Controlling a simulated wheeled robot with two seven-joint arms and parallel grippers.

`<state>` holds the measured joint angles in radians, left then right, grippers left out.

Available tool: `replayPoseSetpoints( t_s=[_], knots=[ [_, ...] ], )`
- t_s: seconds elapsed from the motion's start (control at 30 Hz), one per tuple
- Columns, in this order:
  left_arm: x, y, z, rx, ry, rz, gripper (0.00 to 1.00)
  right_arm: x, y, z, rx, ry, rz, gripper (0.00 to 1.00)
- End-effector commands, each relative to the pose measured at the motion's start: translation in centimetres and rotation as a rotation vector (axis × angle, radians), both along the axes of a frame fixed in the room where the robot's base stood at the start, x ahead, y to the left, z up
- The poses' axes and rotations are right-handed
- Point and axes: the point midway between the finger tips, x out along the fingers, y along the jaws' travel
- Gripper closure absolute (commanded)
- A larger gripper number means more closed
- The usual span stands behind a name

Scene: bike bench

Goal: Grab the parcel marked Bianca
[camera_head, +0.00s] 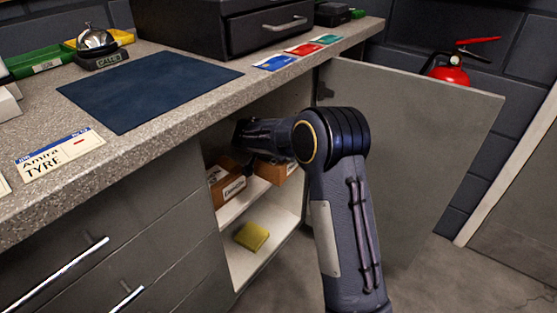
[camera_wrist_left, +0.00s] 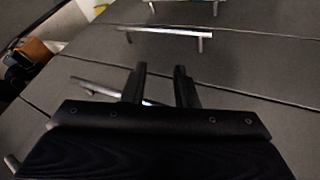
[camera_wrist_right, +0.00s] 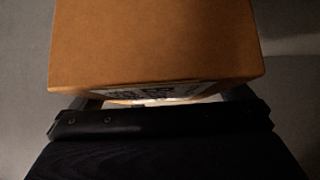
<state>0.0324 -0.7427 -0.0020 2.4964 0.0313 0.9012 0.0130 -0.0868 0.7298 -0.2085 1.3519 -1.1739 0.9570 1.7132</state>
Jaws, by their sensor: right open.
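An open cabinet under the counter holds two brown cardboard parcels on its shelf. The left parcel (camera_head: 228,186) has a white label too small to read surely; the right parcel (camera_head: 278,174) is partly hidden by my arm. My right gripper (camera_wrist_right: 165,101) is inside the cabinet, open. A brown parcel (camera_wrist_right: 155,45) fills the right wrist view right in front of it, its white label (camera_wrist_right: 140,90) facing the gripper but steep and unreadable. The parcel hides most of the fingers. My left gripper (camera_wrist_left: 161,85) is open and empty in front of the drawer fronts.
The cabinet door (camera_head: 420,130) stands open right of my right arm. A yellow sponge-like block (camera_head: 252,236) lies on the lower cabinet floor. The counter (camera_head: 190,140) edge is above the opening. Drawer handles (camera_head: 60,275) stick out at left. A fire extinguisher (camera_head: 450,72) is behind the door.

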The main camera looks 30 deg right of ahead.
Motion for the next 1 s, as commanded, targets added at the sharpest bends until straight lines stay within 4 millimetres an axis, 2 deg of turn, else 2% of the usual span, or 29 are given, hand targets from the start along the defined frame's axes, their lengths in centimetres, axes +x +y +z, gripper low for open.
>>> replayPoseSetpoints(
  t_s=[0.17, 0.2, 0.6, 1.0],
  knots=[
    [0.0, 0.0, 0.0, 0.000, 0.000, 0.000, 0.73, 0.0, 0.0, 0.0, 0.000, -0.001, 0.001, 0.00],
    [0.0, 0.0, 0.0, 0.000, 0.000, 0.000, 0.73, 0.0, 0.0, 0.0, 0.000, -0.001, 0.001, 0.03],
    [0.0, 0.0, 0.0, 0.000, 0.000, 0.000, 0.73, 0.0, 0.0, 0.0, 0.000, -0.001, 0.001, 0.54],
    [0.0, 0.0, 0.4, 0.000, 0.000, 0.000, 0.73, 0.1, 0.0, 1.0, -0.001, -0.005, 0.001, 0.54]
  ],
)
